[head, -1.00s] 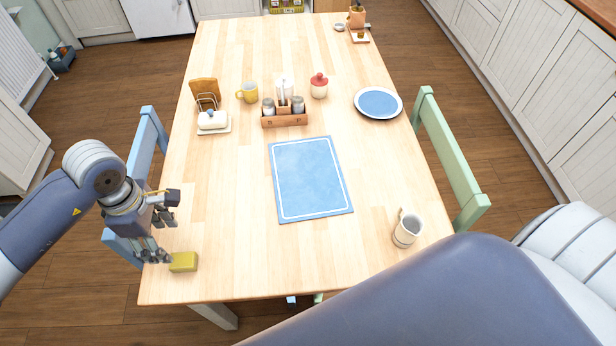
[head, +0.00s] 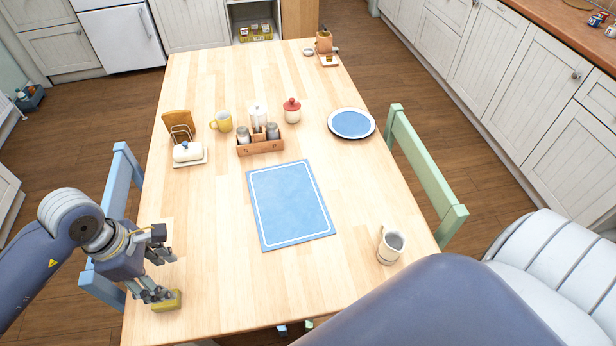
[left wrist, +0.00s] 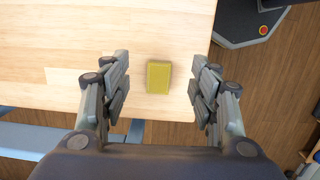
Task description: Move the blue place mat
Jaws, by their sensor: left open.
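The blue place mat (head: 290,205) with a white border line lies flat in the middle of the wooden table (head: 220,225). Nothing stands on it. My left gripper (head: 162,273) is at the table's left edge, well to the left of the mat. It is open, and its fingers (left wrist: 160,90) spread on both sides of a yellow block (left wrist: 159,77) without visibly touching it in the left wrist view. The block also shows beside the fingers in the head view (head: 168,302). My right gripper is not in view; a large part of my arm covers the lower right.
A mug (head: 390,246) stands right of the mat. Behind the mat are a wooden caddy (head: 260,147), a yellow mug (head: 221,122), a butter dish (head: 188,153), a red-lidded jar (head: 292,111) and a blue plate (head: 351,124). Chairs flank the table. The table left of the mat is clear.

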